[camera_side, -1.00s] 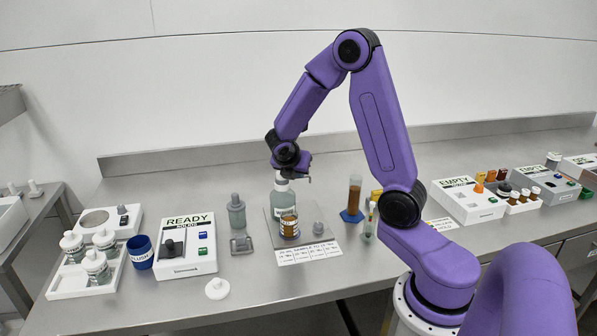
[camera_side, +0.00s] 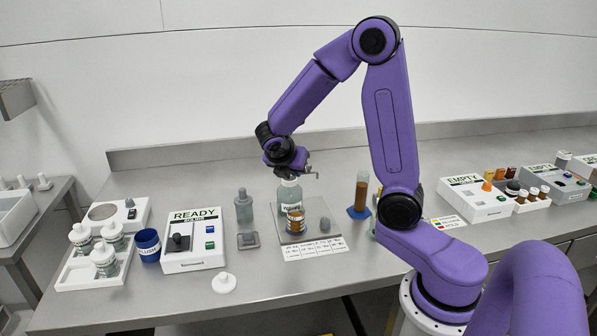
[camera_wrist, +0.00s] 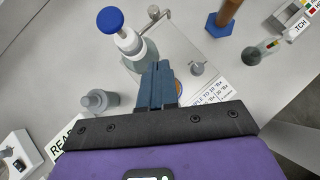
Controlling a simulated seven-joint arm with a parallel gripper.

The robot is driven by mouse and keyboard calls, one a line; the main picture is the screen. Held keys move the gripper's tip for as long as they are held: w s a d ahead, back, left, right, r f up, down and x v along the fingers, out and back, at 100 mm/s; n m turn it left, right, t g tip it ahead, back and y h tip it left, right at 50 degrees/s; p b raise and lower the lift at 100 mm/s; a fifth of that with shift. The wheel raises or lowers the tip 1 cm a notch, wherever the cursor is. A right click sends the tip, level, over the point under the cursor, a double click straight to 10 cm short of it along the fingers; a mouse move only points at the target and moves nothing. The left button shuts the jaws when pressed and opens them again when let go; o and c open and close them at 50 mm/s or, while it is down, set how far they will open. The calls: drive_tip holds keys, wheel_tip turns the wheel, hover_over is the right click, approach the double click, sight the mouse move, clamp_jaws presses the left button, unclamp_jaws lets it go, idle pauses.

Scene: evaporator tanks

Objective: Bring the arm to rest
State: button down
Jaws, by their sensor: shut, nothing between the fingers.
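My gripper (camera_side: 312,174) hangs from the purple arm above the work area, just above and beside a clear bottle (camera_side: 289,191) on a grey metal plate. In the wrist view its two blue-grey fingers (camera_wrist: 156,78) are together with nothing between them. The bottle shows there with a blue cap on a white neck (camera_wrist: 125,38), to the left of the fingers. I cannot see any contact between fingers and bottle. A small jar with brown contents (camera_side: 295,219) stands in front of the bottle, and the fingers mostly hide it in the wrist view.
A grey bottle (camera_side: 244,207) and a READY box (camera_side: 194,243) stand left. A blue cup (camera_side: 147,246) and a white tray of bottles (camera_side: 88,276) are further left. A brown cylinder (camera_side: 361,192) stands right of the plate. An EMPTY box (camera_side: 474,200) is far right. Space above the bench is clear.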

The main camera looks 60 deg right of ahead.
drive_tip(key=s+a+r+m+y, duration=0.2)
drive_tip(key=s+a+m+y, duration=0.25)
drive_tip(key=s+a, duration=0.7)
drive_tip(key=s+a+m+y, duration=0.1)
drive_tip(key=s+a+y, duration=0.1)
drive_tip(key=s, duration=0.5)
drive_tip(key=s+a+f+m+g+y, duration=0.1)
drive_tip(key=s+a+m+y, duration=0.1)
drive_tip(key=s+a, duration=0.3)
drive_tip(key=shift+s+f+g, duration=0.25)
drive_tip(key=shift+s+g, duration=0.05)
drive_tip(key=shift+s, duration=0.55)
